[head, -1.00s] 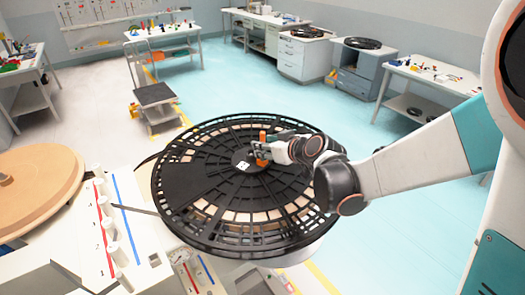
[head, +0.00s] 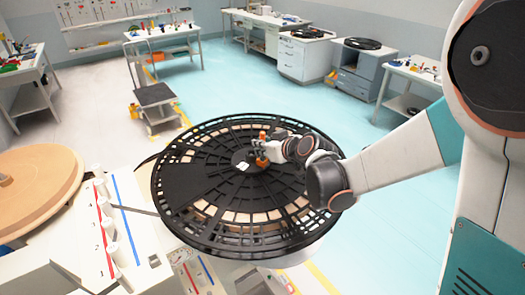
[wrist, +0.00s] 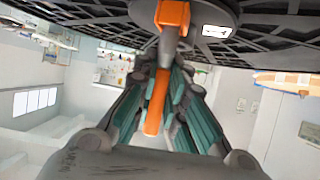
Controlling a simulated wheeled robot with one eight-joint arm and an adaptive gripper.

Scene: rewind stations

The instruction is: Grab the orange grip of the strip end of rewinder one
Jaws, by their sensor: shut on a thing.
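The orange grip (wrist: 156,100) stands between the teal-padded fingers of my gripper (wrist: 165,75) in the wrist view, and my gripper is shut on it. An orange block (wrist: 172,14) shows just above the fingers, close to the black reel. In the head view, orange parts (head: 262,161) show beside my gripper (head: 260,150), near the hub of the large black slotted reel (head: 205,175). My fingers hide part of the grip. I cannot make out the strip end itself.
A white panel with white posts and red and blue lines (head: 125,225) stands at the lower left, beside a round tan disc (head: 35,185). A small cart (head: 155,95) stands behind the reel. Benches line the back; the blue floor (head: 265,85) between is clear.

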